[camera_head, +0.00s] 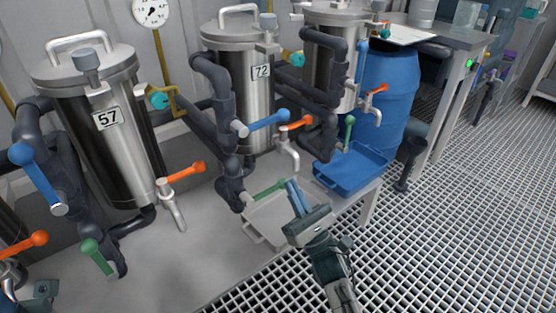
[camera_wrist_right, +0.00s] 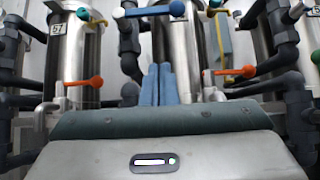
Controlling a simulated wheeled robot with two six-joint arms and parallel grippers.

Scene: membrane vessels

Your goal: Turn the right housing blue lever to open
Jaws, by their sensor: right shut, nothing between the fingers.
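The right housing's blue lever (camera_head: 361,60) is small and far off, and looks near upright in the picture. The 72 housing's blue lever (camera_head: 268,120) points sideways to the right. My right gripper (camera_head: 293,192) is shut and empty, low in front of the 72 housing and well short of the right housing. Its blue fingers (camera_wrist_right: 158,84) are together in the right wrist view. Part of my left gripper (camera_head: 40,292) shows at the lower left; its fingers are unclear.
Orange levers (camera_head: 184,171) and green levers (camera_head: 97,256) stick out near the pipes. A grey tray (camera_head: 262,232) lies by my right gripper, and a blue tray (camera_head: 350,172) lies farther right. A blue barrel (camera_head: 388,95) stands behind. The grated floor (camera_head: 450,220) at right is clear.

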